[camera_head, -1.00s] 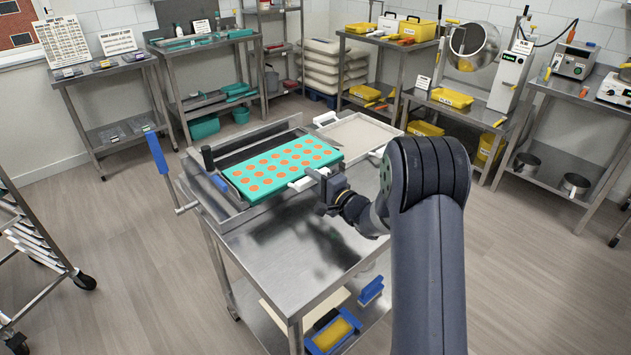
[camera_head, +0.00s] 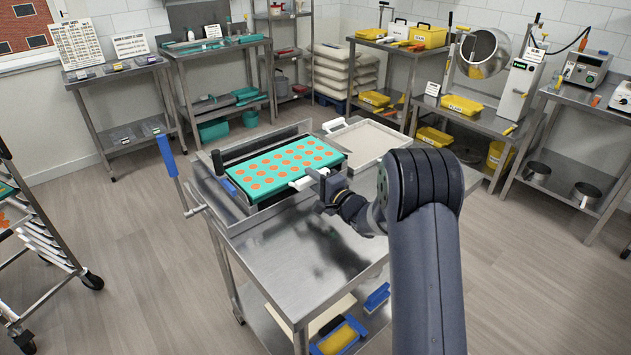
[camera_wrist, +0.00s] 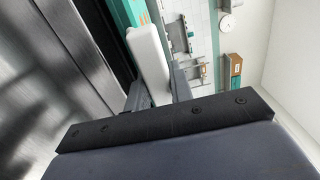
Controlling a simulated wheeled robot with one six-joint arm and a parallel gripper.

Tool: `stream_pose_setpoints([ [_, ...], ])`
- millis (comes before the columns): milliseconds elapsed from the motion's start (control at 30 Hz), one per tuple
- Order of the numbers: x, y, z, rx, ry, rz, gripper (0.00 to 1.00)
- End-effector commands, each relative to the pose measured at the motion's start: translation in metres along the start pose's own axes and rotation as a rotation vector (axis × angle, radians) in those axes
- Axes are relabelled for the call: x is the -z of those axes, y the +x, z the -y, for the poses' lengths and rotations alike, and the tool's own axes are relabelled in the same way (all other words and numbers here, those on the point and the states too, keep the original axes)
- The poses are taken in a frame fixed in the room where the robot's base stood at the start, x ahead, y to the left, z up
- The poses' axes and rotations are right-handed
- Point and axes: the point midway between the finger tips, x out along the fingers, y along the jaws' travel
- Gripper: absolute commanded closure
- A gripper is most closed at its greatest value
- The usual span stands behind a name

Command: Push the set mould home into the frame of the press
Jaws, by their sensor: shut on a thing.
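The mould (camera_head: 270,171), a teal slab with rows of orange rounds, lies flat in the steel frame of the press (camera_head: 226,194) on the table. A narrow dark gap shows between its back edge and the frame's back wall. A white handle (camera_head: 309,180) sticks out from the mould's near right side. My gripper (camera_head: 322,184) is shut on this white handle. In the wrist view the white handle (camera_wrist: 150,62) stands between my two fingers, with a strip of the teal mould (camera_wrist: 138,12) beside it.
A lever with a blue grip (camera_head: 167,155) stands at the press's left end, near a black knob (camera_head: 217,161). A shallow pale tray (camera_head: 370,143) lies behind on the right. The steel table top (camera_head: 310,245) in front is clear.

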Motion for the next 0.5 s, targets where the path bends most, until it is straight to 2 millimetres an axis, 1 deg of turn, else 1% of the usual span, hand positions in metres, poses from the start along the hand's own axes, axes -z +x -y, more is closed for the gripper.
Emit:
stream_pose_setpoints([
  [500,0.000,0.019,0.001,0.002,-0.001,0.001,1.00],
])
